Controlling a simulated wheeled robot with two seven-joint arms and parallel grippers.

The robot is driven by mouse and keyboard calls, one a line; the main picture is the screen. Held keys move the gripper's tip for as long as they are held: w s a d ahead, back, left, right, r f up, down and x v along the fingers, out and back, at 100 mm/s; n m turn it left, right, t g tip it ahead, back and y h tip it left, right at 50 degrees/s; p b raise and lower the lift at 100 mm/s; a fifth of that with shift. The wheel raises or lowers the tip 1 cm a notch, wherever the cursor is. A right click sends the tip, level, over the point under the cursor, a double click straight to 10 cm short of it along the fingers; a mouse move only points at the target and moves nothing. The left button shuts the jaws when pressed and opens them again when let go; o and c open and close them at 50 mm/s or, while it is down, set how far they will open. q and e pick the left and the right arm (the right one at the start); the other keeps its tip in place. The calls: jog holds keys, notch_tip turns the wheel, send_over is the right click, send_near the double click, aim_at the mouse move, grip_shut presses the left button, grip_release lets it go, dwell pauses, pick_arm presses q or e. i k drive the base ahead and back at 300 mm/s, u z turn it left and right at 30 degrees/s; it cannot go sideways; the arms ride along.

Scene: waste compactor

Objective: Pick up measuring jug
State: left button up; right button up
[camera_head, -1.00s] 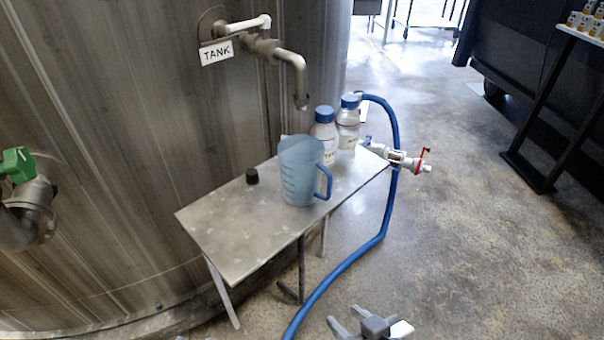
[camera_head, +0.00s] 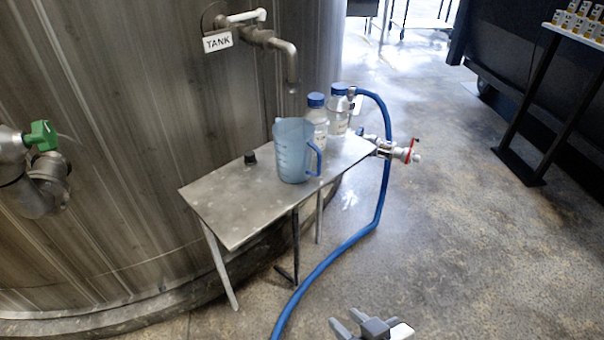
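The measuring jug (camera_head: 293,152) is translucent blue and stands upright on a small metal table (camera_head: 232,208). Its blue handle (camera_head: 316,160) points to the right. My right gripper (camera_head: 348,325) shows at the bottom edge, low in front of the table and well apart from the jug. Its grey fingers look spread, with nothing between them. My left gripper is out of the picture.
Two blue-capped bottles (camera_head: 317,118) (camera_head: 339,112) stand behind the jug. A black stopper (camera_head: 250,159) lies left of it. A blue hose (camera_head: 352,240) runs down to the floor past a valve (camera_head: 397,150). A tap pipe (camera_head: 287,58) hangs from the tank (camera_head: 120,110).

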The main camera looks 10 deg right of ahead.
aim_at(293, 137)
jog(key=u, duration=1.15)
jog(key=i, duration=0.6)
jog(key=z, duration=0.55)
